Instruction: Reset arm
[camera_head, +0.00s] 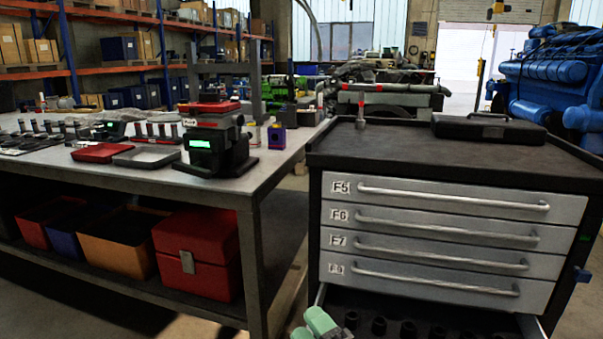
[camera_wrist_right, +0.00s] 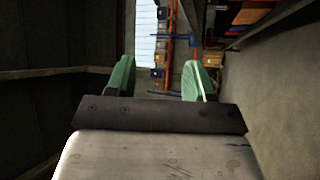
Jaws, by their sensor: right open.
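My right gripper (camera_head: 318,326) shows at the bottom edge of the head view, with green fingertips, in front of the left end of an open drawer (camera_head: 430,326). In the right wrist view, my right gripper (camera_wrist_right: 159,80) has its two green fingers well apart with nothing between them. It points towards the shelving side of the hall, and the picture is turned on its side. My left gripper and arm are not in view.
The grey tool cabinet (camera_head: 456,165) has labelled drawers; its lowest visible drawer stands out with dark sockets inside. A black case (camera_head: 488,129) lies on top. The workbench (camera_head: 268,173) at left carries tools. A red box (camera_head: 197,254) sits on its lower shelf.

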